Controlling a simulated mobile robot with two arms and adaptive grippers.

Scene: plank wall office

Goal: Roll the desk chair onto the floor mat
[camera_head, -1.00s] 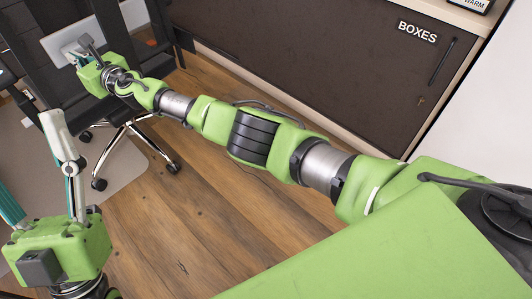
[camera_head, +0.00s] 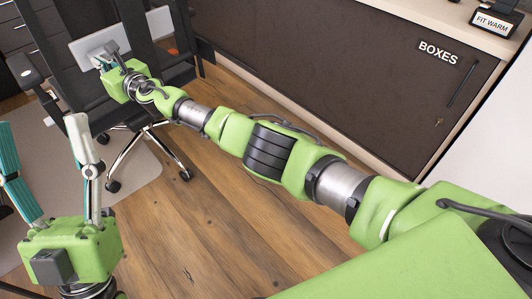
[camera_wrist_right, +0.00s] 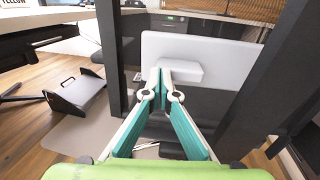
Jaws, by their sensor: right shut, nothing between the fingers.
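The black desk chair (camera_head: 138,116) stands at upper left in the head view on chrome legs. One castor is on bare wood; another is over the beige floor mat (camera_head: 138,180). The mat also shows in the right wrist view (camera_wrist_right: 80,138). My right gripper (camera_head: 108,50) is at the chair's upper frame by a pale panel (camera_head: 88,46). In the right wrist view, its fingers (camera_wrist_right: 161,80) are together and empty in front of that panel (camera_wrist_right: 215,62); contact is unclear. My left gripper (camera_head: 50,165) is low at left, its fingers spread.
A dark cabinet (camera_head: 345,70) marked BOXES runs along the back right.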

